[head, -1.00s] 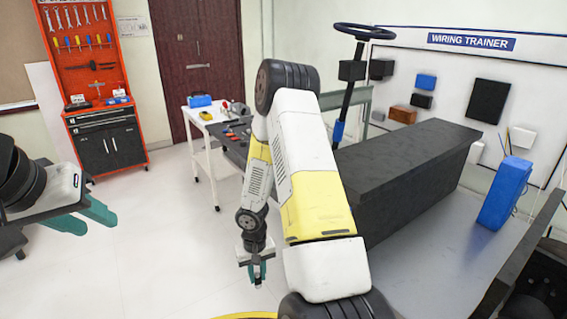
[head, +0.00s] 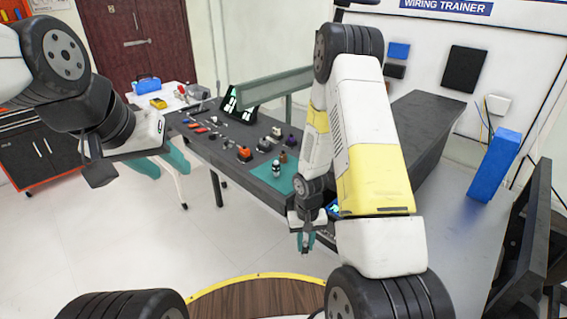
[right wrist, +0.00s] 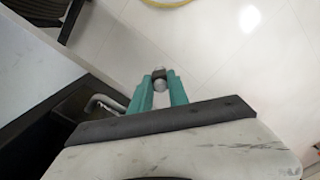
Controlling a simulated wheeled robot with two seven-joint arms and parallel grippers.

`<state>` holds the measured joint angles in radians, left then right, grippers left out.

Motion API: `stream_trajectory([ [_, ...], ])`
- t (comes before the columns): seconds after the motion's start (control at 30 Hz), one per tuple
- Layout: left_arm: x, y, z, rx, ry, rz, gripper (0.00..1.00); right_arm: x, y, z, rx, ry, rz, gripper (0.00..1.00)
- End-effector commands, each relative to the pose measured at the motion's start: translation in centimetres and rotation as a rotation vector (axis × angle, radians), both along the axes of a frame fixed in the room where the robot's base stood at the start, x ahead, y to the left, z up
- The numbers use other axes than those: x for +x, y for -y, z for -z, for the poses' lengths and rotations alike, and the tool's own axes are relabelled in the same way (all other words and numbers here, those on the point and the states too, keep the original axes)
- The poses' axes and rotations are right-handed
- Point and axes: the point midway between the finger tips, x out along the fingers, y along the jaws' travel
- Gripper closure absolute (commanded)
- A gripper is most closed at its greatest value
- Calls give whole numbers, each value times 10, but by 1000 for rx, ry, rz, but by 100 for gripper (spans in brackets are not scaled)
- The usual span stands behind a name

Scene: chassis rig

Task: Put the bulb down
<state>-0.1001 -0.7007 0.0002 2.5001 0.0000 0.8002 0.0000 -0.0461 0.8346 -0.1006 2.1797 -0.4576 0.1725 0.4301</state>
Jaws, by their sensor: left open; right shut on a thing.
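The bulb (right wrist: 160,84) shows in the right wrist view as a small roundish grey thing with a dark part at its far end. My right gripper (right wrist: 160,88) is shut on it, with the bulb between the teal fingertips. In the head view my right gripper (head: 306,242) hangs low, fingers down, over the floor in front of the dark table; the bulb is too small to make out there. My left gripper (head: 165,163) is open and empty, in the air left of the table.
A dark table (head: 232,160) holds several small parts and a teal mat (head: 270,177). Open floor (head: 130,240) lies at the left.

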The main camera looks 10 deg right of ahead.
Motion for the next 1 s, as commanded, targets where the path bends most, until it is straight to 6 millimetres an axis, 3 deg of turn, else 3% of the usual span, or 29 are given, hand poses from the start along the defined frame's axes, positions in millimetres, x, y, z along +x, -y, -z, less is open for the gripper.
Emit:
stream_trajectory([
  [0.43, 0, 0, 0, 0, 0, 0, 57, 8, 3, -2, -12, 30, 2, 100],
  [0.77, 0, 0, 0, 0, 0, 0, 57, 30, 5, -73, -3, 40, -474, 100],
  [1.0, 0, 0, 0, 0, 0, 0, 57, 48, 7, -137, 0, 40, -916, 100],
])
